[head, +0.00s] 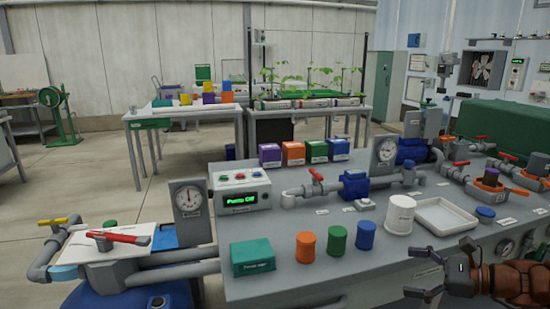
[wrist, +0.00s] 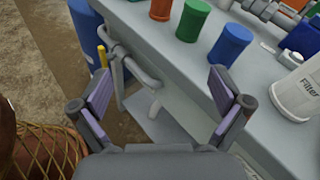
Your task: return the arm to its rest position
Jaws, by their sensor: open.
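My gripper (head: 432,276) is at the lower right of the head view, beside the front edge of the grey bench (head: 300,235). Its two fingers are spread apart with nothing between them. In the wrist view my gripper (wrist: 160,100) is open too, with purple pads on the inner sides of the fingers. Part of my orange-brown arm shows behind it at the right edge of the head view. The bench's front face and some floor lie beyond the fingers in the wrist view.
An orange cup (head: 306,247), a green cup (head: 337,239) and a blue cup (head: 365,235) stand near the bench's front edge. A white filter canister (head: 400,214) and a white tray (head: 446,216) are near my gripper. A control box reading "Pump Off" (head: 240,190) stands behind.

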